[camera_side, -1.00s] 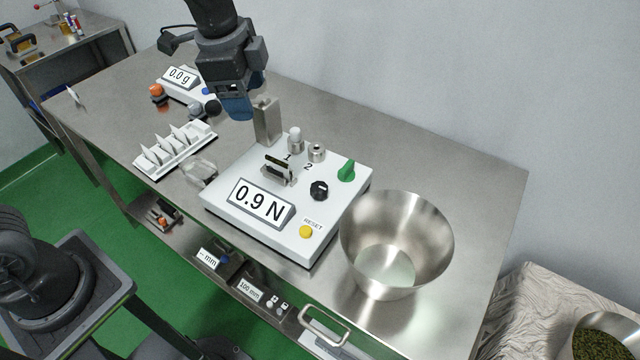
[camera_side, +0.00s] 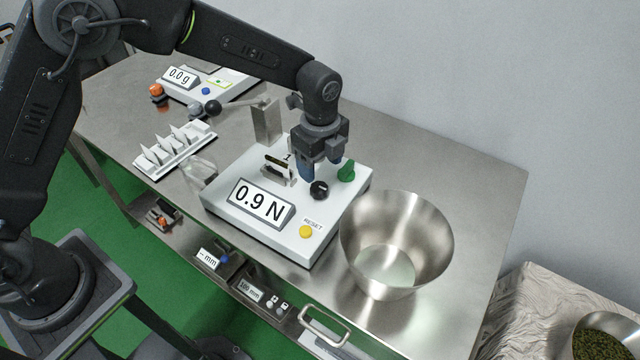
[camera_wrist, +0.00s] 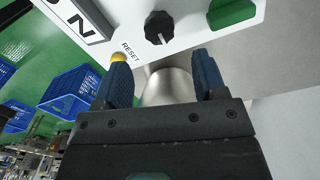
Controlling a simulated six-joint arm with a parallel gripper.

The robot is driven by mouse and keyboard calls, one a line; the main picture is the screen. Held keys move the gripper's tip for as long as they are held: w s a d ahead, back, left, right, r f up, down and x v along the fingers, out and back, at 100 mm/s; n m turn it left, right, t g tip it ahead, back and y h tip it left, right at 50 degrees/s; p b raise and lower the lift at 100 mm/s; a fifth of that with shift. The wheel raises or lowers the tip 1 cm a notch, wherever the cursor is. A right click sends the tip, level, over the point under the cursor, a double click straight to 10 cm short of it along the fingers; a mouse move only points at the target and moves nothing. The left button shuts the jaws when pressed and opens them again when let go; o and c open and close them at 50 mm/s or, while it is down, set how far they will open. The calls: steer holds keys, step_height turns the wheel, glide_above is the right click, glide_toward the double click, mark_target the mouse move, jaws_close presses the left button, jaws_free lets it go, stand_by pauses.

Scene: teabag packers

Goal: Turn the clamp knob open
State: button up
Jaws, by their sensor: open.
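The white force tester (camera_side: 250,168) reads 0.9 N. On its top are a black round knob (camera_side: 319,190) with a white pointer line and a green knob (camera_side: 346,171). Neither is legibly marked as the clamp knob. My gripper (camera_side: 322,168) is over the back right of the tester, close behind the black knob, fingers down and empty. In the wrist view my blue-padded fingers (camera_wrist: 163,76) are spread apart. The black knob (camera_wrist: 159,27) lies beyond the gap between them, and the green knob (camera_wrist: 232,14) is to its right. The small posts are mostly hidden by my gripper.
A steel bowl (camera_side: 397,243) stands right of the tester, by the yellow reset button (camera_side: 306,232). A metal block with a black-ball lever (camera_side: 266,122) stands behind. A teabag rack (camera_side: 175,150) and a 0.0 g scale (camera_side: 215,84) are at left. The back right tabletop is clear.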

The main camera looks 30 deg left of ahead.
mark_target(320, 187)
step_height(320, 187, down, 7)
steer(key=shift+r, duration=0.1)
steer(key=shift+c, duration=0.5)
steer(key=c, duration=0.8)
steer(key=shift+c, duration=0.2)
